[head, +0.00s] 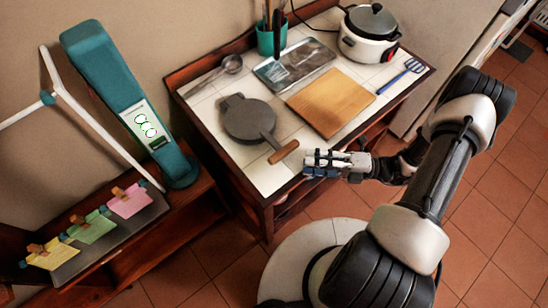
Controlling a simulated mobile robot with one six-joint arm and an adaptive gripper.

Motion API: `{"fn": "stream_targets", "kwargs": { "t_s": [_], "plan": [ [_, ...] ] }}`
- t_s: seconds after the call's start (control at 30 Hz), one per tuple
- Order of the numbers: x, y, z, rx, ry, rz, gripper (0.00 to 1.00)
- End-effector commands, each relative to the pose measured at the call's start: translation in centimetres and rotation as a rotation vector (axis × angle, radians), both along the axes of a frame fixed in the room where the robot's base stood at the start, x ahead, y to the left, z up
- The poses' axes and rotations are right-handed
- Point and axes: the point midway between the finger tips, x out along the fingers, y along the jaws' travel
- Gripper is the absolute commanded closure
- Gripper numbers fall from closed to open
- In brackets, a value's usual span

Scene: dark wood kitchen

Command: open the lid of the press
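The press (247,119) is a round dark grey metal piece lying flat on the white tiled counter, left of the middle. It looks closed, with a small tab at its upper left edge. Its wooden handle (283,152) points to the lower right, near the counter's front edge. My gripper (309,163) is just to the right of the handle's end, by the counter's front edge, and appears apart from it. The fingers are small and seen from above, so I cannot tell how far they are spread. Nothing shows held between them.
A wooden board (328,101) lies right of the press, with a blue slotted spatula (400,76) beyond. A metal tray (296,64), ladle (230,65), teal utensil holder (270,40) and white cooker (367,42) stand behind.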

Motion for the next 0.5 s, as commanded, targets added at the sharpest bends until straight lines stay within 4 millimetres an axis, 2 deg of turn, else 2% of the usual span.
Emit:
{"fn": "stream_targets", "kwargs": {
  "t_s": [0.03, 0.3, 0.5],
  "plan": [
    [0.1, 1.2, 0.0, 0.001, 0.002, 0.006, 0.6],
    [1.2, 7.0, 0.0, 0.0, 0.0, 0.006, 0.6],
    [1.9, 9.9, 0.0, -0.001, -0.001, 0.004, 0.6]
  ]
}}
